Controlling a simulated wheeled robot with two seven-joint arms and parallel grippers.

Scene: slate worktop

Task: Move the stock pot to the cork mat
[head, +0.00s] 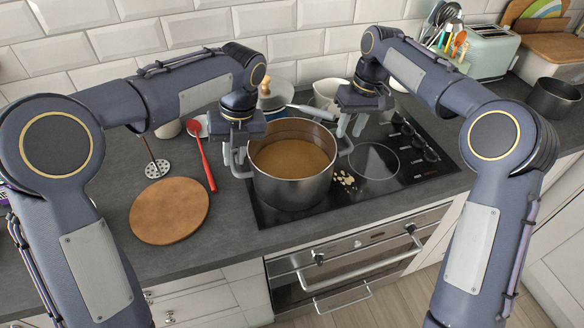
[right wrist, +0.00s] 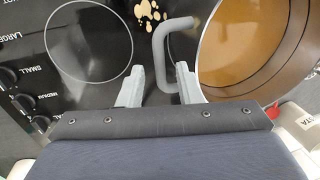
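The steel stock pot (head: 292,190) stands on the black hob, filled with brown liquid. It also shows in the right wrist view (right wrist: 202,50). The round cork mat (head: 168,212) lies bare on the worktop to the pot's left. My left gripper (head: 238,146) is at the pot's left handle; its fingers are too small and hidden to tell open from shut. My right gripper (head: 352,130) is above the pot's right handle. In the right wrist view its fingers (right wrist: 160,84) are apart, with the grey handle (right wrist: 178,58) between them, closer to the right finger.
A lidded pan (head: 275,95) is behind the pot. A toaster (head: 488,52) and dark pot (head: 553,98) stand at right.

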